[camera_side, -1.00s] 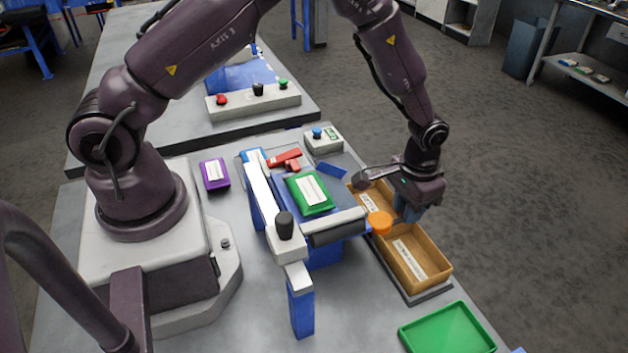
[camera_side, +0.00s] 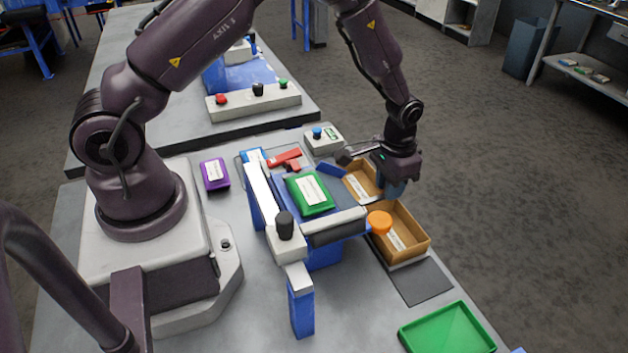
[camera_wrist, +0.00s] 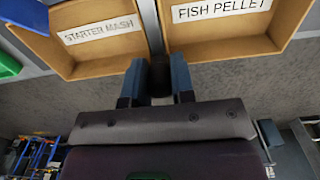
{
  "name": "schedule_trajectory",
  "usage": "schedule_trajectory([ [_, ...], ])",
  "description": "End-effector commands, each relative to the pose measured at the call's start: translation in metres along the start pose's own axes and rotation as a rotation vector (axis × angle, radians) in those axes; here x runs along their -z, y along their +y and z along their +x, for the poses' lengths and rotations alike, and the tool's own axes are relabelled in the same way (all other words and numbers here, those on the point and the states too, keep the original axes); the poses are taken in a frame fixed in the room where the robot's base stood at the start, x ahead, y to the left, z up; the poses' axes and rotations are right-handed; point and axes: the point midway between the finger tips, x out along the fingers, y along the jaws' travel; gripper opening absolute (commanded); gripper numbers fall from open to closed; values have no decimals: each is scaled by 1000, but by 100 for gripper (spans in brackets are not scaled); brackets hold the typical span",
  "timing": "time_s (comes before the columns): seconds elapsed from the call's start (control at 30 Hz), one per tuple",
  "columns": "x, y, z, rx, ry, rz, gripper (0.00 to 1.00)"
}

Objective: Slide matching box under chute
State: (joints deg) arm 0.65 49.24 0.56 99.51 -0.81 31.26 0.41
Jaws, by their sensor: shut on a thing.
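Two open tan boxes stand in a row: a near box (camera_side: 415,240) beside the chute's roller end (camera_side: 335,233) and a far box (camera_side: 358,172). In the wrist view the left box (camera_wrist: 100,60) reads STARTER MASH and the right box (camera_wrist: 225,42) reads FISH PELLET. A green sack (camera_side: 309,194) lies on the blue chute; its label is too small to read. My gripper (camera_side: 395,190), also in the wrist view (camera_wrist: 157,75), is at the outer side where the boxes meet. It is shut on a dark piece (camera_wrist: 160,78) between its fingers.
A bare dark strip (camera_side: 420,282) lies in front of the boxes, then a green tray (camera_side: 447,330). A purple sack (camera_side: 214,173) and a red part (camera_side: 286,159) lie left and behind.

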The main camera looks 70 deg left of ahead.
Motion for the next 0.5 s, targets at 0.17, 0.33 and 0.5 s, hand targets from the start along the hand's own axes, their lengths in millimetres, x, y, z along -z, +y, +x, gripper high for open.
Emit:
schedule_trajectory([
  [0.17, 0, -14, -1, 0, 1, -3, 2],
  [0.33, 0, -26, -1, 0, 1, -4, 2],
  [0.5, 0, -38, -1, 0, 1, -4, 2],
])
